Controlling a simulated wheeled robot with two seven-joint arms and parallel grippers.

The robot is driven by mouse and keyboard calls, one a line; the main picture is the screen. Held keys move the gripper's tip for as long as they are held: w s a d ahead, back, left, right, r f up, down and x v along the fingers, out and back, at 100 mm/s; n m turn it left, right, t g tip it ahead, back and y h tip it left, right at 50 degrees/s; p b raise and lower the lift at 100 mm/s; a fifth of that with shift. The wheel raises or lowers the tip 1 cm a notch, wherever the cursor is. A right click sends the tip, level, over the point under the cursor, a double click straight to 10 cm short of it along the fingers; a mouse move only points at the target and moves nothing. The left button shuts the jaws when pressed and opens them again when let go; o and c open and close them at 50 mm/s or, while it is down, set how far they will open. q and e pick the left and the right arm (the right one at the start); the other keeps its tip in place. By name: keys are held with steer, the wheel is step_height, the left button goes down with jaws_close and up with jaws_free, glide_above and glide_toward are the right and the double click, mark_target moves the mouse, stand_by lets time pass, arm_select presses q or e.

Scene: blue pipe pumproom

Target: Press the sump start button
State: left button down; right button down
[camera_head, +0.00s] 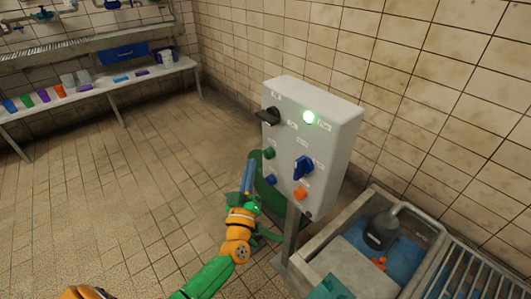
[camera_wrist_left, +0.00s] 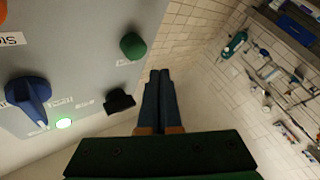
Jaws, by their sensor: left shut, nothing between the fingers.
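A pale grey control box (camera_head: 318,140) stands on a post. Its face carries a green button (camera_head: 269,154), a blue button (camera_head: 270,180), an orange button (camera_head: 300,194), a blue rotary switch (camera_head: 303,167), a black switch (camera_head: 268,117) and a lit green lamp (camera_head: 309,117). Its labels are too small to read in the head view. My left gripper (camera_head: 248,175) is shut and empty, just left of the lower buttons. In the wrist view its blue fingers (camera_wrist_left: 158,95) are together, apart from the green button (camera_wrist_left: 133,46). The orange button (camera_wrist_left: 10,38) has a label starting "Sto".
A concrete basin (camera_head: 345,222) with blue water and a dark pump (camera_head: 381,232) lies right of the post. A grating (camera_head: 470,270) is beside it. A round green object (camera_head: 268,190) is behind my gripper. A bench (camera_head: 110,88) with cups stands far left; the tiled floor between is clear.

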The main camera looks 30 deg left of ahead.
arm_select(q)
steer(key=s, duration=0.1)
steer(key=s+a+p, duration=0.1)
steer(key=shift+s, duration=0.4)
arm_select(e)
steer(key=shift+s+r, duration=0.55)
steer(key=shift+r, duration=0.05)
steer(key=shift+w, duration=0.3)
steer(key=shift+w, duration=0.3)
